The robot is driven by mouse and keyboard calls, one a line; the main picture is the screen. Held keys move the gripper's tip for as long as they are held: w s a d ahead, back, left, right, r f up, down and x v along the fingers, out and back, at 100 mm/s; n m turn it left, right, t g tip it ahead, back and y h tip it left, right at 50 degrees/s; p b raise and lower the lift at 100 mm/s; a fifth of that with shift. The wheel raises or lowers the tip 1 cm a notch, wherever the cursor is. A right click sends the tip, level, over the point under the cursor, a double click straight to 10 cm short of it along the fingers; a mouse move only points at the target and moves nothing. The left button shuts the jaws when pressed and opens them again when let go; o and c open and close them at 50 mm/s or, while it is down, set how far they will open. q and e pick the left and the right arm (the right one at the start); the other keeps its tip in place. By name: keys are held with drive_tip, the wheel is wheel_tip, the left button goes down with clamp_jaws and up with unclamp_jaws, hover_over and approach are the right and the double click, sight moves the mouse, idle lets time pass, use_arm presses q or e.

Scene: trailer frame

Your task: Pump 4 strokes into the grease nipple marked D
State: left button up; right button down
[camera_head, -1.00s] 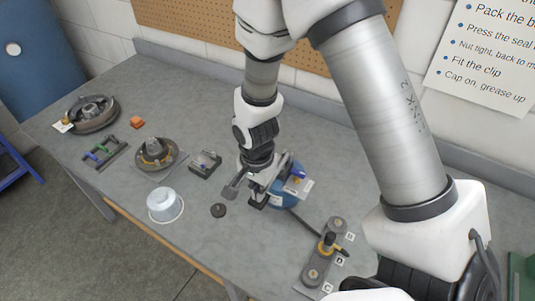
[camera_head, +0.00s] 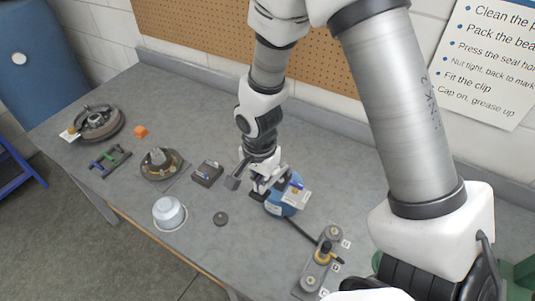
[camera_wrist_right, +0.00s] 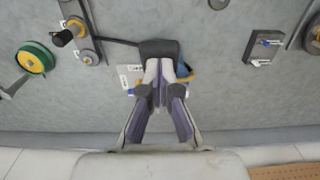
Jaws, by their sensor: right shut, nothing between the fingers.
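A blue grease pump (camera_head: 283,208) stands on the bench, partly hidden behind my right gripper (camera_head: 268,190). A dark hose (camera_head: 302,230) runs from it to a grey plate with nipples (camera_head: 310,277) and tags B, D and C. A yellow and black coupler (camera_head: 322,255) sits at the middle nipple, beside tag D (camera_head: 337,266); I cannot tell how firmly it is seated. My right gripper also shows in the right wrist view (camera_wrist_right: 161,98), shut and empty, just over the pump's dark part (camera_wrist_right: 158,48). Whether it touches is unclear. My left gripper is out of view.
The bench's front strip is mostly clear.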

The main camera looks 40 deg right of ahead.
sight(259, 198)
drive_tip(key=shift+f, duration=0.15)
drive_tip(key=shift+s+a+f+b, duration=0.1)
drive_tip(key=shift+a+f+b, duration=0.1)
drive_tip(key=shift+f, duration=0.35)
drive_tip(key=shift+a+f+b, duration=0.15)
drive_tip(key=shift+f, duration=0.35)
drive_tip(key=shift+s+a+f+b, duration=0.15)
drive_tip(key=shift+f+b, duration=0.4)
drive_tip(key=shift+f, duration=0.6)
